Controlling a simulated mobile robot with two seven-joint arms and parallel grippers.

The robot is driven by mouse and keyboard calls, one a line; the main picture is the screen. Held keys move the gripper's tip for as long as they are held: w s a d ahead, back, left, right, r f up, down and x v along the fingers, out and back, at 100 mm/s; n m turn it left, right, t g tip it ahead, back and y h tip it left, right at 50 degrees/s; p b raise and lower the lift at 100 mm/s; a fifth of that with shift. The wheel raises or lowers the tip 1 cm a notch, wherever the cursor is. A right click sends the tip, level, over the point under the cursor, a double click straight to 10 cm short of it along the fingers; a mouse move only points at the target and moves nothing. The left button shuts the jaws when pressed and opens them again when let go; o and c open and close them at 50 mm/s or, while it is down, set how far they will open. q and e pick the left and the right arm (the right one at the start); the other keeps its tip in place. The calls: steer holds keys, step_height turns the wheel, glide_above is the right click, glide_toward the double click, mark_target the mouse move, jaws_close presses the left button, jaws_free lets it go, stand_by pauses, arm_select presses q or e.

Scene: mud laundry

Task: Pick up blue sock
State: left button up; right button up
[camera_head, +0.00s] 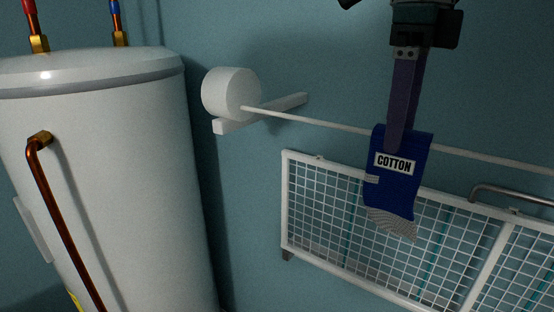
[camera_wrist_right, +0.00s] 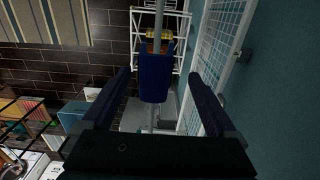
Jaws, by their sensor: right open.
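The blue sock (camera_head: 400,190) has a white COTTON label and a grey patterned lower end. It hangs over a thin white line (camera_head: 310,119) in the head view. My right gripper (camera_head: 398,143) reaches down from the top, and its finger overlaps the upper part of the sock. In the right wrist view the sock (camera_wrist_right: 155,80) appears between the two spread fingers, with a gap on each side. The gripper is open and holds nothing. My left gripper is not in view.
The line runs from a white round reel (camera_head: 231,94) on the wall. A white wire rack (camera_head: 330,215) stands behind and below the sock. A large white tank (camera_head: 105,170) with copper pipes fills the left. Clear wall lies between tank and rack.

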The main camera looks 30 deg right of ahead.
mark_target(397, 163)
steer(key=shift+f, duration=0.25)
steer(key=f+p, duration=0.2)
steer(key=f, duration=0.1)
steer(key=s+f+p, duration=0.1)
steer(key=f+p, duration=0.1)
steer(key=shift+a, duration=0.2)
steer(key=shift+w+f, duration=0.15)
steer(key=shift+f, duration=0.05)
steer(key=c, duration=1.4)
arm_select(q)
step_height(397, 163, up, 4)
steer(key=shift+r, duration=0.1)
arm_select(e)
steer(key=shift+c, duration=0.2)
steer(key=shift+r, duration=0.1)
